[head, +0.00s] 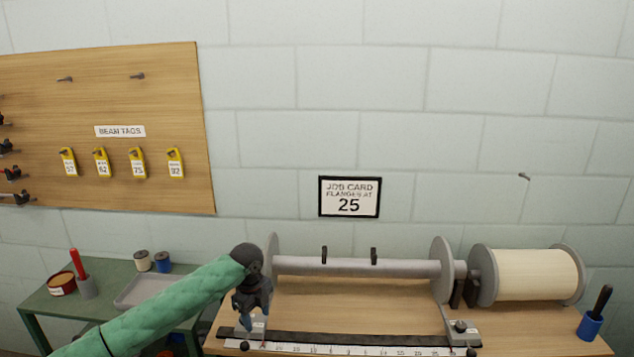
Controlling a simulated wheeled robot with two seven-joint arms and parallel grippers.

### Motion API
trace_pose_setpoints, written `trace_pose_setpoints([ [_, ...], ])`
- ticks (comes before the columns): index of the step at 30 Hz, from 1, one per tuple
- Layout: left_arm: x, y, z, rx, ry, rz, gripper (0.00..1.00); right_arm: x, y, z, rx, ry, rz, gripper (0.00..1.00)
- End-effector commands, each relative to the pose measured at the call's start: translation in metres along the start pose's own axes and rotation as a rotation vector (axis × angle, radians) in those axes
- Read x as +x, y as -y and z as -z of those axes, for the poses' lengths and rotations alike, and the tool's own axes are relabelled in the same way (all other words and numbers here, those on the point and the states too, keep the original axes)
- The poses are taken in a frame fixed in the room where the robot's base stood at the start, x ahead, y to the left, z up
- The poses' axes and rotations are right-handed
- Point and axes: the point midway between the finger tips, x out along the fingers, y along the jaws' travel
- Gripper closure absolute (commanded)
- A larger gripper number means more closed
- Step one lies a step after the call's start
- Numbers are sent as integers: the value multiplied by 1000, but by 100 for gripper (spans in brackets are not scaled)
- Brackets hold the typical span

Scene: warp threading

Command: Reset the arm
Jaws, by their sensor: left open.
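My left arm reaches in from the lower left, and its dark gripper (245,318) points down at the left end of the bench. The gripper is open, with nothing seen between its fingers. It is in front of a small grey block (259,328) at the left end of the ruler; I cannot tell whether they touch. An empty grey beam (350,266) with a round flange at each end lies behind the ruler (350,349). A second grey block (462,332) stands at the ruler's right end. My right gripper is not in view.
A roll of cream yarn (537,274) is at the right, beside a blue cup (590,326) with a dark-handled tool. A green side table (50,305) holds a tray (140,291) and spools. A pegboard (110,195) with yellow tags and a job card (349,197) reading 25 hang behind.

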Motion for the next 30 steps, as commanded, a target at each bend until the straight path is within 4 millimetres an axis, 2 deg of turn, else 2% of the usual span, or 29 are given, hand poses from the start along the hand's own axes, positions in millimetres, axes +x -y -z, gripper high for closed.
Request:
trace_pose_setpoints([
  [1,13,-5,18,-19,-14,9,47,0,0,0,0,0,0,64],
  [3,25,-10,37,-56,-24,25,47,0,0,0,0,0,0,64],
  [12,66,-40,110,-240,-84,99,47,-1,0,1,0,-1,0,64],
  [21,92,-80,165,-476,-150,162,47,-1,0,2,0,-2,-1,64],
  [30,106,-129,200,-761,-208,211,47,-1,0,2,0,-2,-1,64],
])
